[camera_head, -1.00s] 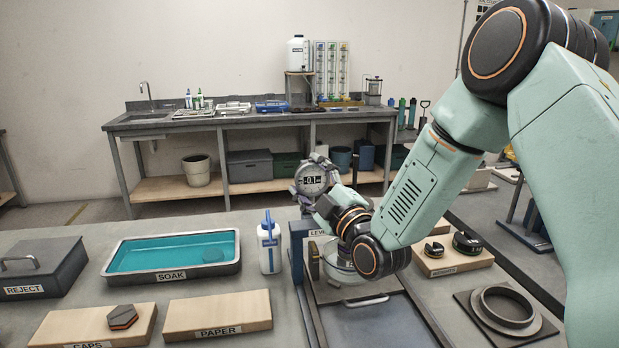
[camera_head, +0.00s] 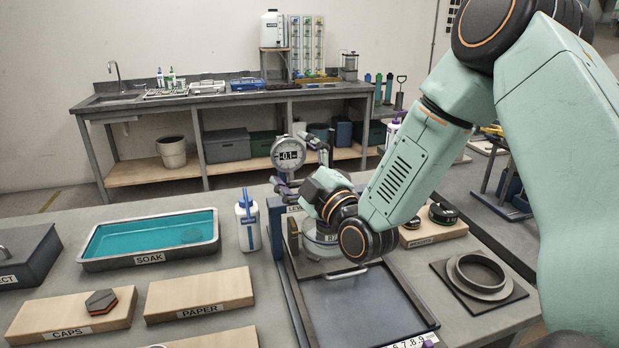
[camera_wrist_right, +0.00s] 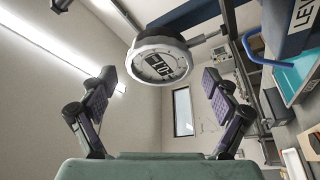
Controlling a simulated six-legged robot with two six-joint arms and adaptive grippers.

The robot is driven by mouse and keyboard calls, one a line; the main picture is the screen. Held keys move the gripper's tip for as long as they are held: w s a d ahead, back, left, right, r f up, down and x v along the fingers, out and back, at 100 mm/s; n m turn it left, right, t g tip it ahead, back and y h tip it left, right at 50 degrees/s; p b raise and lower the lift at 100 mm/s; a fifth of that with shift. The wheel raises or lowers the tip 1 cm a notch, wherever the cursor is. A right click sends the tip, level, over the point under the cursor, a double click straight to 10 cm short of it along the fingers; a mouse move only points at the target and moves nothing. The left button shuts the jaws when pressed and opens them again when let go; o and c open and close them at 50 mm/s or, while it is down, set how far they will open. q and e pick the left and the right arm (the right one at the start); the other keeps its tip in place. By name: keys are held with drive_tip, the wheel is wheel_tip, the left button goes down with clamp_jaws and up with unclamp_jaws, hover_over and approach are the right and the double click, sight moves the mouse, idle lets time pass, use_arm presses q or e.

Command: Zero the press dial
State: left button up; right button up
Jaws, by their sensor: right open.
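The press dial (camera_head: 289,153) is a round grey gauge with a dark display, upright above the press at the back of the bench. Its display seems to read -0.1. In the right wrist view the dial (camera_wrist_right: 160,66) hangs upside down, ahead of and between the fingers. My right gripper (camera_head: 301,166) is open around the dial's near side; its fingers (camera_wrist_right: 157,84) show apart with nothing held between them. I cannot tell whether a finger touches the dial. The press base is partly hidden behind my right wrist. My left gripper is not in view.
A blue-capped bottle (camera_head: 248,222) stands left of the press, beside the SOAK tray (camera_head: 150,258). The CAPS board (camera_head: 50,318) and PAPER board (camera_head: 200,293) lie in front. A ring on a dark plate (camera_head: 479,277) sits right of the empty dark tray (camera_head: 360,308).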

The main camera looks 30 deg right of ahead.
drive_tip(key=v, duration=0.9)
drive_tip(key=shift+s, duration=0.3)
drive_tip(key=shift+w, duration=0.1)
drive_tip(key=shift+x, duration=6)
